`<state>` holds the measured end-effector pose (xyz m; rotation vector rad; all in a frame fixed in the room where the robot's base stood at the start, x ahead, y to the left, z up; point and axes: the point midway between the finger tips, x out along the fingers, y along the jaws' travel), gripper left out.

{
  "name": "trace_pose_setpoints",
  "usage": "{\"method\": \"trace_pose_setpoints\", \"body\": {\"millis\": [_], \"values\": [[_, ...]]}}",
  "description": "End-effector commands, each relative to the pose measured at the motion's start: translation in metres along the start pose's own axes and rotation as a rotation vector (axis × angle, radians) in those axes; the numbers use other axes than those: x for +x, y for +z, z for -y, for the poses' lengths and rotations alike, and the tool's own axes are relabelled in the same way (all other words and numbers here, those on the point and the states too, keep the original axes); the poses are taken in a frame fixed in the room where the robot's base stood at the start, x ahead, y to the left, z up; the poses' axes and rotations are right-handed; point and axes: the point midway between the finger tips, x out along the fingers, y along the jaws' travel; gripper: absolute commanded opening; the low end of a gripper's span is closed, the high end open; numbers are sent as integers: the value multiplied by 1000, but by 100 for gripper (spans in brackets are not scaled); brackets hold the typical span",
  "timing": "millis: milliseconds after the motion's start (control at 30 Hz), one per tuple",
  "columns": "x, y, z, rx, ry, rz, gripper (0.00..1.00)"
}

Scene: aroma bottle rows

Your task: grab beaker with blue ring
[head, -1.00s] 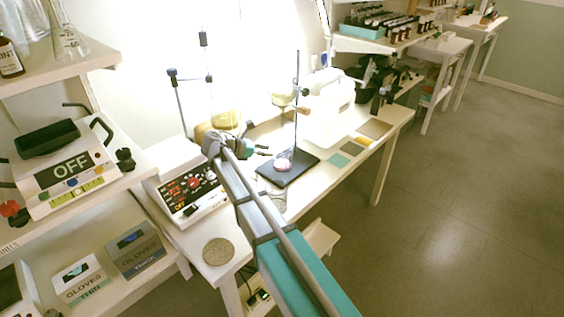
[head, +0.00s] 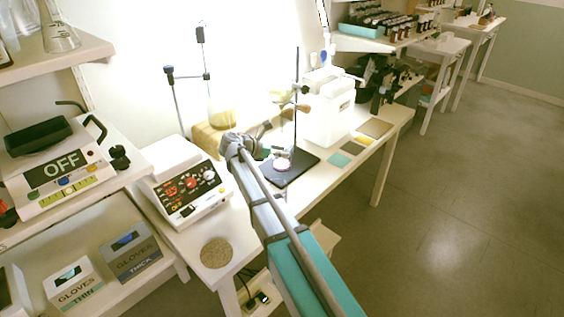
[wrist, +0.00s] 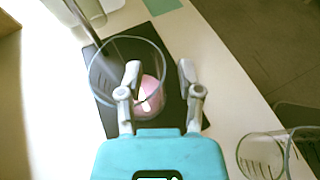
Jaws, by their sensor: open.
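A black stand base (head: 297,174) with an upright rod is on the white bench in the head view. A pink-filled round vessel (head: 282,165) rests on it. In the wrist view the pink contents (wrist: 150,97) show between my two fingers, above the black base (wrist: 108,116). A large clear glass rim (wrist: 161,60) overlaps them; I cannot tell its height. My gripper (wrist: 158,77) is open, with nothing clearly held; in the head view it is small and partly hidden by my arm. Clear glassware (wrist: 262,157) is at the wrist view's lower right. I cannot make out a blue ring on any glass.
A white control box (head: 183,190) and a round cork mat (head: 217,252) are left of my arm. A large white container (head: 328,110) stands behind the stand. Flat coloured squares (head: 352,148) lie to its right. The floor on the right is open.

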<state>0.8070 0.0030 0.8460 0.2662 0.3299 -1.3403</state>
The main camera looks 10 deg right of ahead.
Motion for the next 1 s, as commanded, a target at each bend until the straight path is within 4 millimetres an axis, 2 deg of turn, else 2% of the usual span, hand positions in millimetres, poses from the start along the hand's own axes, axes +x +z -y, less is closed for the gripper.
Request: {"method": "trace_pose_setpoints", "body": {"millis": [167, 667, 733, 933, 1000], "values": [[8, -1, 1, -1, 1, -1, 46], [7, 0, 1, -1, 1, -1, 46], [7, 0, 1, -1, 1, -1, 39], [7, 0, 1, -1, 2, -1, 2], [7, 0, 1, -1, 2, -1, 0]]}}
